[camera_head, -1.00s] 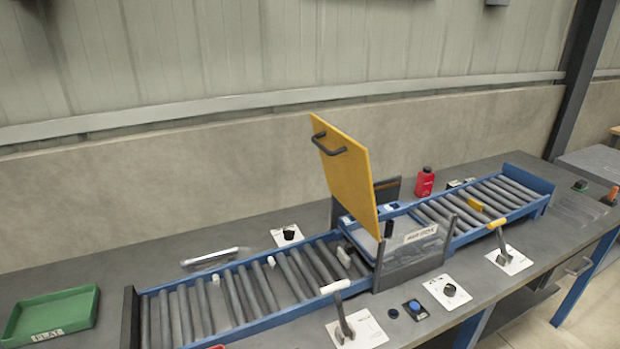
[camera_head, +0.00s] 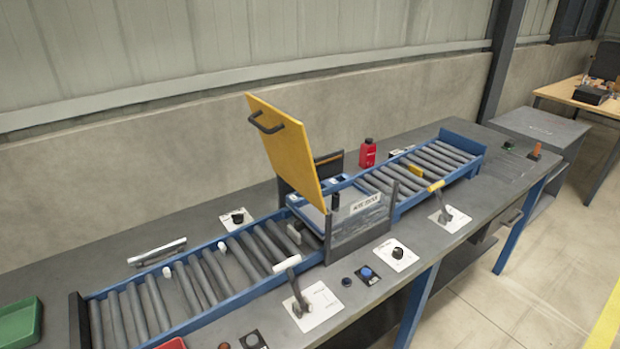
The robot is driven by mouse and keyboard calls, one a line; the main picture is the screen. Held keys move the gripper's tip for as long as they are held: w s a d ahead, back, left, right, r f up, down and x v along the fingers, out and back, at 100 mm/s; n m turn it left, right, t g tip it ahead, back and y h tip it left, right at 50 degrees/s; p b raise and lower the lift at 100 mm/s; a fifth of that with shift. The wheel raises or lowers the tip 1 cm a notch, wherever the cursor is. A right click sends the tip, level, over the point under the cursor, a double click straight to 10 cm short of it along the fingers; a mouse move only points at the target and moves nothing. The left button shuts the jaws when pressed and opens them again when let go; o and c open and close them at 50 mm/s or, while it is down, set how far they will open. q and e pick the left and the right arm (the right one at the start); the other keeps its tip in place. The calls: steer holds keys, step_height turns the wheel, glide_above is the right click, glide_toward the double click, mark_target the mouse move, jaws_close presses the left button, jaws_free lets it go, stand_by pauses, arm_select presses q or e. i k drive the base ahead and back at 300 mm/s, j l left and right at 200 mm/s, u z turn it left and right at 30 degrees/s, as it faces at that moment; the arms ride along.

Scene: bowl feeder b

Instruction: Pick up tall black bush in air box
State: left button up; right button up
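The air box (camera_head: 352,228) stands mid-conveyor, with dark grey side walls and a label on its front. Its yellow lid (camera_head: 287,150) with a black handle is raised. Inside is a blue-framed tray (camera_head: 312,212), only partly seen behind the front wall. A small dark upright piece (camera_head: 335,200) shows at the box's front edge; I cannot tell whether it is the tall black bush. Neither of my grippers is in view.
Roller conveyors run left (camera_head: 190,285) and right (camera_head: 425,165) of the box. Levers (camera_head: 297,290) and knobs (camera_head: 397,253) line the front edge. A red bottle (camera_head: 367,154) stands behind; a green tray (camera_head: 20,322) is at lower left. Floor is free at right.

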mark_target(335, 196)
steer(key=i+l, duration=0.1)
steer(key=l, duration=0.3)
steer(key=i+l+u, duration=0.15)
steer(key=l, duration=0.2)
steer(key=i+l, duration=0.1)
steer(key=l, duration=0.3)
